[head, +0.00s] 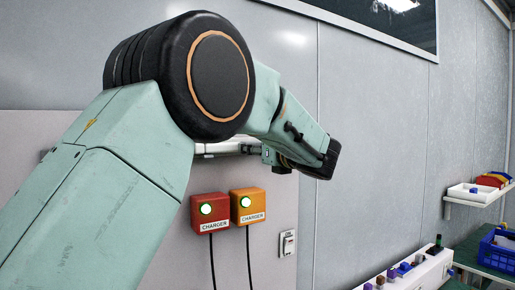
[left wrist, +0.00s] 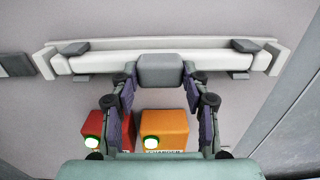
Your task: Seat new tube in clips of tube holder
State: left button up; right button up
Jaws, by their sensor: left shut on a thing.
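The tube holder (left wrist: 280,60) is a pale fixture on the wall with raised end pieces, and it spans the upper part of the left wrist view. The white new tube (left wrist: 215,63) lies lengthwise along it. A grey clip shows near each end, left (left wrist: 75,49) and right (left wrist: 245,46), with grey pieces above and below the tube. I cannot tell how deep the tube sits in them. My left gripper (left wrist: 160,72) is shut on the tube's grey middle block, one finger on each side. In the head view my left arm hides most of the holder. My right gripper is not in view.
A red charger (head: 209,213) and an orange charger (head: 248,206) with green lights and black cables are on the wall below the holder. A wall switch (head: 287,243) is right of them. A white shelf (head: 478,194) and a blue crate (head: 497,250) stand far right.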

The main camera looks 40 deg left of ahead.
pick_arm(q)
jog(key=shift+w+a, duration=0.1)
jog(key=shift+a, duration=0.1)
jog(key=o, duration=1.3)
jog(key=shift+d, duration=0.1)
jog(key=shift+c, duration=0.2)
jog(key=v, duration=0.7)
jog(key=shift+d, duration=0.25)
jog(key=shift+a, duration=0.1)
